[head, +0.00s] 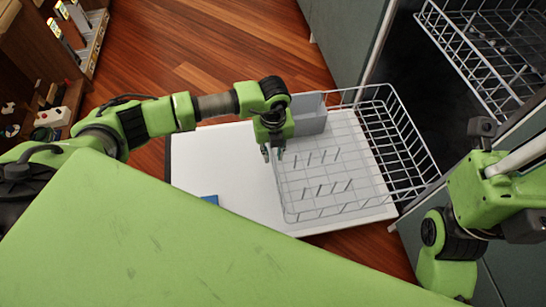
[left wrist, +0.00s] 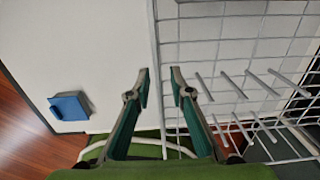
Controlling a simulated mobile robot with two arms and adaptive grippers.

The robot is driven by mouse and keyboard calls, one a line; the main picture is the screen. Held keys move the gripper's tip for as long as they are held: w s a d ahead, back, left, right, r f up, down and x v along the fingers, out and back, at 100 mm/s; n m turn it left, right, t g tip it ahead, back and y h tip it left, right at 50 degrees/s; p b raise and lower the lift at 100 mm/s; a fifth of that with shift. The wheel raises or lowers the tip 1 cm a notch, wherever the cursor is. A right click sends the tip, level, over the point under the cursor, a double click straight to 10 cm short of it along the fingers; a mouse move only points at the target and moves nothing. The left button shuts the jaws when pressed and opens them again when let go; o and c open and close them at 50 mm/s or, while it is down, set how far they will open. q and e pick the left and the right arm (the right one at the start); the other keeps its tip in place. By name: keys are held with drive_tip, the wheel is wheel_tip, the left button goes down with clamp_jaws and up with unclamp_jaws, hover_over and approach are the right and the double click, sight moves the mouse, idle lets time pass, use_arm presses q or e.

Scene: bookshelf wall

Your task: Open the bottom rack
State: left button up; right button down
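The bottom rack (head: 408,137) is a white wire basket with a grey cutlery box (head: 309,115). In the head view it stands out over the lowered white dishwasher door (head: 215,165). My left gripper (head: 272,154) is at the rack's left edge, pointing down. In the left wrist view, my left gripper's fingers (left wrist: 159,82) are apart, with the rack's edge wire (left wrist: 156,50) running between them; I cannot tell whether they touch it. My right arm is at the right of the head view, and its fingers cannot be made out.
The upper rack (head: 490,50) is at the top right, by the dark dishwasher interior. A blue piece (left wrist: 69,106) sits on the door's inner face. Wooden floor (head: 220,45) is free beyond the door. Shelves with small items (head: 52,115) stand at the left.

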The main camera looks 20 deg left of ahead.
use_arm(q)
wheel_tip(320, 180, up, 9)
drive_tip(key=shift+r, duration=0.1)
idle(0.6)
